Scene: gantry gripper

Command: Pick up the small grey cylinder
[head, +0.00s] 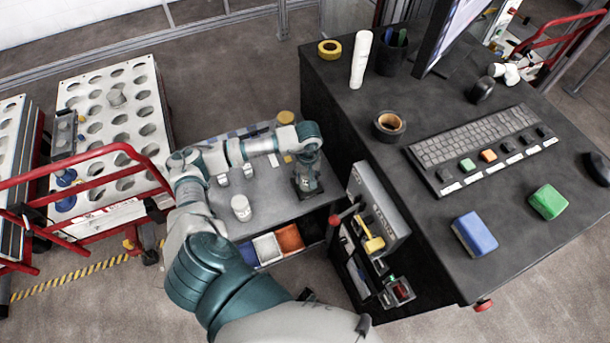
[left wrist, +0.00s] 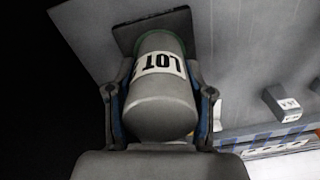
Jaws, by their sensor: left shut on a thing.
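The small grey cylinder (left wrist: 160,112) fills the middle of the left wrist view, with a white label reading "LOT" around it. My left gripper (left wrist: 160,92) has a finger on each side of the cylinder and is shut on it. The far end of the cylinder is at a dark square pad (left wrist: 124,34); whether it touches the pad I cannot tell. In the head view my left gripper (head: 307,180) points down at the right side of the low grey table (head: 280,205), and hides most of the cylinder there. My right gripper is not in view.
A white jar (head: 241,208) and small light blocks stand on the low table left of the gripper. The black desk (head: 350,95) rises close on the right, with a control panel (head: 378,205) at its side. A red-railed cart (head: 100,160) stands left.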

